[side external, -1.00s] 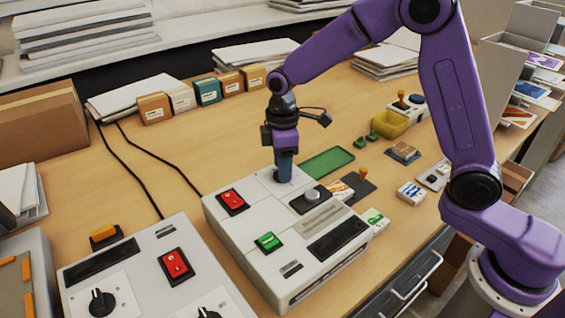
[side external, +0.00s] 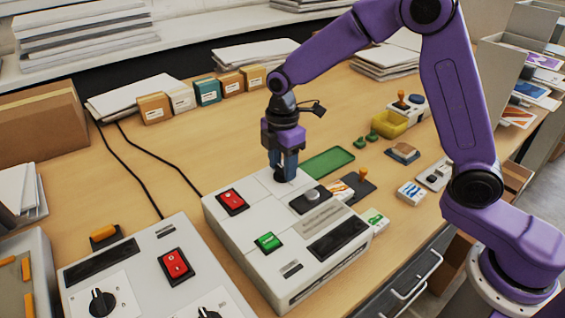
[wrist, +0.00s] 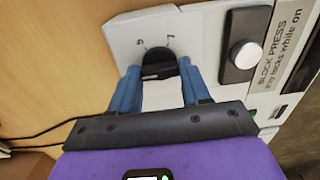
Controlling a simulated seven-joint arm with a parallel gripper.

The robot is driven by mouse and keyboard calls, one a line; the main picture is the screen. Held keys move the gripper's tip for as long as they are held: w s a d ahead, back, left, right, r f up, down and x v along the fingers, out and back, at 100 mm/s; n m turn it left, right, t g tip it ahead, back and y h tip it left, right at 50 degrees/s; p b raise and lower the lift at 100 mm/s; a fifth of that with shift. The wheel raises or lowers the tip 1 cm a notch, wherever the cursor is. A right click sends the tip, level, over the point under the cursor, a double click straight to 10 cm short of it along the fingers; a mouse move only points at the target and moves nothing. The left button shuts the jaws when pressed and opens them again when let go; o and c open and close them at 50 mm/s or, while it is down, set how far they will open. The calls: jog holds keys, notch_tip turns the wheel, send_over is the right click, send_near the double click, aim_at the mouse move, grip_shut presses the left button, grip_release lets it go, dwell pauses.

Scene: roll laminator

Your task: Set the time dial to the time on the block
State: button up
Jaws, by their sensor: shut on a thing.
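The time dial is a round dark knob (wrist: 159,58) on the pale top plate of the block press (side external: 248,217). In the wrist view a few marks stand around it, too small to read surely. My gripper (side external: 284,177) points straight down over the far corner of the machine. Its two blue fingers are shut on the dial, one on each side, and hide most of it in the side view. Small printed blocks, one white and orange (side external: 341,190) and one white and green (side external: 374,221), lie right of the machine. I cannot read any time on them.
The press carries a red switch (side external: 232,202), a green switch (side external: 268,242) and a silver knob (side external: 311,195). A second machine (side external: 150,270) with dark dials stands at front left. A green tray (side external: 329,162) and a yellow bin (side external: 389,125) lie beyond. Cables cross the table at left.

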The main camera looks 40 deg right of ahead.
jog(key=shift+r, duration=0.1)
jog(key=o, duration=1.1)
jog(key=shift+c, duration=0.2)
notch_tip(320, 180, up, 17)
jog(key=shift+r, duration=0.15)
jog(key=s+d+f+m, duration=0.2)
jog(key=s+d+f, duration=0.1)
jog(key=s, duration=0.7)
jog(key=s+d+f+m, duration=0.1)
jog(key=s+d+f, duration=0.3)
jog(key=s, duration=0.6)
jog(key=s+d+f+m, duration=0.2)
jog(key=s+d+f, duration=0.2)
jog(key=s, duration=0.6)
jog(key=shift+s+f+m, duration=0.25)
jog(key=shift+f+m, duration=0.05)
jog(key=shift+f, duration=0.3)
